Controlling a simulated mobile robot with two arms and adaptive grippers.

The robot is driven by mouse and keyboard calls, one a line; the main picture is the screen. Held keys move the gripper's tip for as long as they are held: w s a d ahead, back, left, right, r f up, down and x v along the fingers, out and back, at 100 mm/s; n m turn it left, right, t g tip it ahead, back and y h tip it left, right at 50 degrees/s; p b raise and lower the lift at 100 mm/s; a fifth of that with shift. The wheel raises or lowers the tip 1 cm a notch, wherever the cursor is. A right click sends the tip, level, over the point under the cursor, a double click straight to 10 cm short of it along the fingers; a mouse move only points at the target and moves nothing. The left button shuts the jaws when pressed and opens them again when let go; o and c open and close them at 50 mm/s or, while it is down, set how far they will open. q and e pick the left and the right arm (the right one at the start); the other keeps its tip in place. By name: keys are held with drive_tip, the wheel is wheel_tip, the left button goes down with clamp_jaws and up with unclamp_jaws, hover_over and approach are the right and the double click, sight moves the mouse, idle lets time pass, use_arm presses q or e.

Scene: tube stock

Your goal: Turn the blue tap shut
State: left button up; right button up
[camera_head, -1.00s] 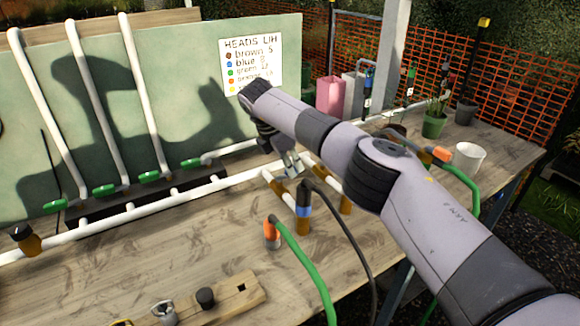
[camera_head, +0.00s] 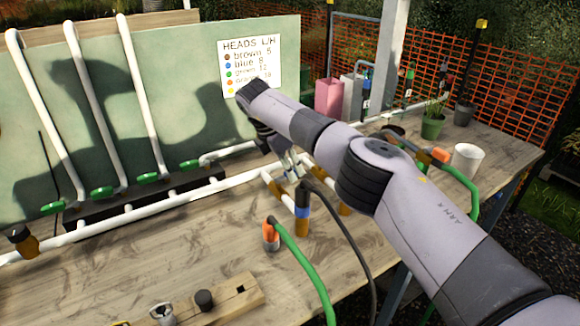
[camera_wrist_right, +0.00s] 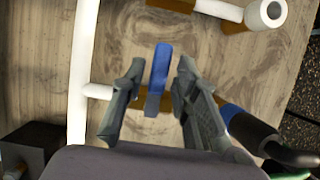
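The blue tap shows in the right wrist view as an upright blue lever (camera_wrist_right: 161,66) on a short brass and white pipe branch. My right gripper (camera_wrist_right: 160,68) is open, with one finger on each side of the lever and a gap visible on both sides. In the head view my right gripper (camera_head: 290,170) points down at the pipework near the back of the table. The tap's lever cannot be made out there behind the gripper and pipes. My left gripper is not in view.
A black hose with a blue band (camera_head: 303,212) and a green hose (camera_head: 305,262) stand in front of my right gripper. A white cup (camera_head: 467,159) is at right.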

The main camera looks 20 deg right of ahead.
drive_tip(key=shift+o, duration=0.5)
drive_tip(key=shift+r, duration=0.15)
drive_tip(key=v, duration=1.1)
drive_tip(key=shift+a+r, duration=0.2)
drive_tip(key=shift+r, duration=0.1)
drive_tip(key=shift+f, duration=0.1)
